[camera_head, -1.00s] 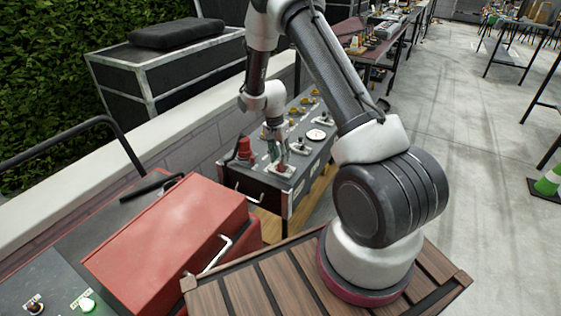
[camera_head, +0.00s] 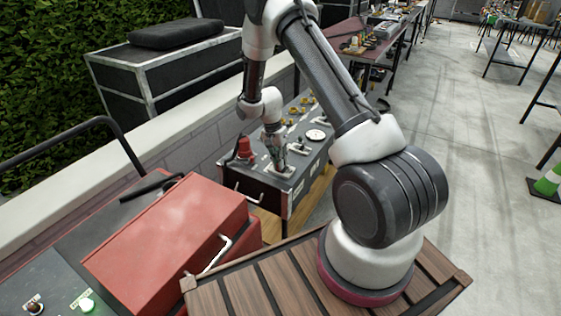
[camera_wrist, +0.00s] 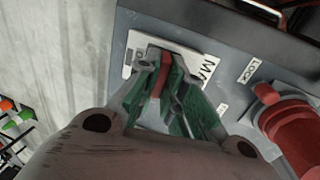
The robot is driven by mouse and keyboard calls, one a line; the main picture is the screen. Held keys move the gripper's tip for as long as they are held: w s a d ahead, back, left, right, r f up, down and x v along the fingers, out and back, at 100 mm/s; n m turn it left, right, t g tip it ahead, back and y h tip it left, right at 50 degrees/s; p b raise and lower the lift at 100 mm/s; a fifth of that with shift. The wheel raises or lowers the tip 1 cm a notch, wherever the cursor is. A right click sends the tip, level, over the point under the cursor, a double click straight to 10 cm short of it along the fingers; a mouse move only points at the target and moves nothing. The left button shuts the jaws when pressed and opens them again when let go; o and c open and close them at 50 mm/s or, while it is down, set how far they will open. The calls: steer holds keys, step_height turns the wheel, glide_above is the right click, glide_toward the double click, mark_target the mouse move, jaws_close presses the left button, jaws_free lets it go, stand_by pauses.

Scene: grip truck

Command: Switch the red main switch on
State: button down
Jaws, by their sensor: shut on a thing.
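The red main switch (camera_wrist: 165,76) shows in the wrist view as a red lever between my fingertips, on a white plate (camera_wrist: 197,57) with black lettering that starts "MA". My gripper (camera_wrist: 162,66) has its green-padded fingers shut on the lever. In the head view my gripper (camera_head: 276,160) is down at the near end of the dark control box (camera_head: 272,181), and it hides the lever there. The fingers cover much of the plate, so I cannot tell whether the switch stands at on or off.
A red knob-like part (camera_wrist: 290,125) stands beside the plate near a "LOCK" label; the head view shows it left of my gripper (camera_head: 244,148). Other switches and a round gauge (camera_head: 316,135) sit farther along the box. A red case (camera_head: 165,240) lies in front.

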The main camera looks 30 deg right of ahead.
steer(key=g, duration=0.1)
steer(key=g+h, duration=0.1)
steer(key=w+g+h, duration=0.1)
steer(key=shift+a+f, duration=0.25)
steer(key=shift+a, duration=0.15)
steer(key=c, duration=1.5)
jaws_free()
steer(key=shift+v, duration=4)
